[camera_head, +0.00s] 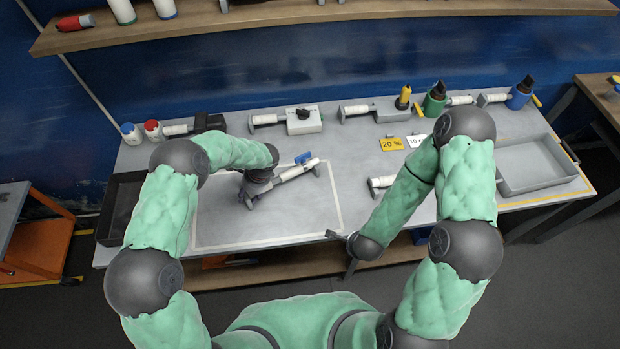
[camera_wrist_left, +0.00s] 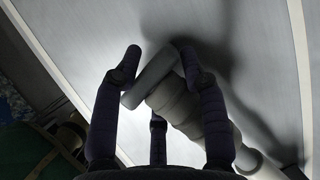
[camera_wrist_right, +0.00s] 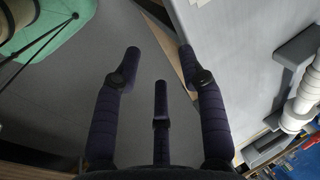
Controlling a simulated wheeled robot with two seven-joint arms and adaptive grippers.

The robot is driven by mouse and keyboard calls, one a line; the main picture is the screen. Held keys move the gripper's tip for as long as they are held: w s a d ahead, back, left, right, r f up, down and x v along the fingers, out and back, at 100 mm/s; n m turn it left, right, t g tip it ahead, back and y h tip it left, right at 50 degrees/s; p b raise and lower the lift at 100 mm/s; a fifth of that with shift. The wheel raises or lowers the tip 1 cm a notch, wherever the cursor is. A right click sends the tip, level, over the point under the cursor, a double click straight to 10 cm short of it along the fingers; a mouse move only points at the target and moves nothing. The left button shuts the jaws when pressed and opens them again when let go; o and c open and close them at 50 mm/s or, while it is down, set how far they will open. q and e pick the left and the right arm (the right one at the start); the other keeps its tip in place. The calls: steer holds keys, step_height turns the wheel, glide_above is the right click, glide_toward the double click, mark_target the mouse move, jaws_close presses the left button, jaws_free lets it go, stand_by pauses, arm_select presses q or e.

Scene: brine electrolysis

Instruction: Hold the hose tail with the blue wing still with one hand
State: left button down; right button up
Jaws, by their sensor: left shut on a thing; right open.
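The hose tail with the blue wing (camera_head: 295,171) lies slanted inside the white outlined area of the table. Its blue wing (camera_head: 303,158) points up near the right end. My left gripper (camera_head: 262,183) is at its lower left end. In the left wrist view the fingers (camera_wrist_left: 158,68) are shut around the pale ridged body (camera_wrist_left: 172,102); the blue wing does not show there. My right gripper (camera_head: 338,236) is at the table's front edge. In the right wrist view its fingers (camera_wrist_right: 160,62) are apart, with nothing between them.
Several fittings, including a grey box valve (camera_head: 303,120), stand along the back. A grey tray (camera_head: 535,165) is at the right, a dark tray (camera_head: 118,205) at the left. The outlined area's front is clear.

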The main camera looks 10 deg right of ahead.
steer(key=w+r+m, duration=0.1)
steer(key=w, duration=0.2)
steer(key=w+r+t, duration=0.1)
steer(key=w, duration=0.2)
steer(key=w+r+m, duration=0.1)
steer(key=w, duration=0.3)
steer(key=shift+w+d+r+m+t+y, duration=0.1)
steer(key=shift+d+m+t+y, duration=0.2)
steer(key=shift+t+y, duration=0.1)
steer(key=w+a+r+n+y, duration=0.1)
steer(key=w+a+r, duration=0.15)
steer(key=w, duration=0.35)
steer(key=w+a+r+n+y, duration=0.1)
steer(key=w+r+y, duration=0.15)
steer(key=w, duration=0.25)
steer(key=n+g+h, duration=0.4)
steer(key=g, duration=0.3)
glide_toward(302, 156)
steer(key=shift+s+d+f, duration=0.1)
steer(key=shift+s+f, duration=0.1)
steer(key=shift+f, duration=1.4)
steer(key=shift+s+d+f, duration=0.1)
steer(key=shift+s+f, duration=0.1)
steer(key=shift+f, duration=1.4)
steer(key=shift+s+f, duration=0.2)
steer(key=shift+f, duration=1.4)
jaws_close()
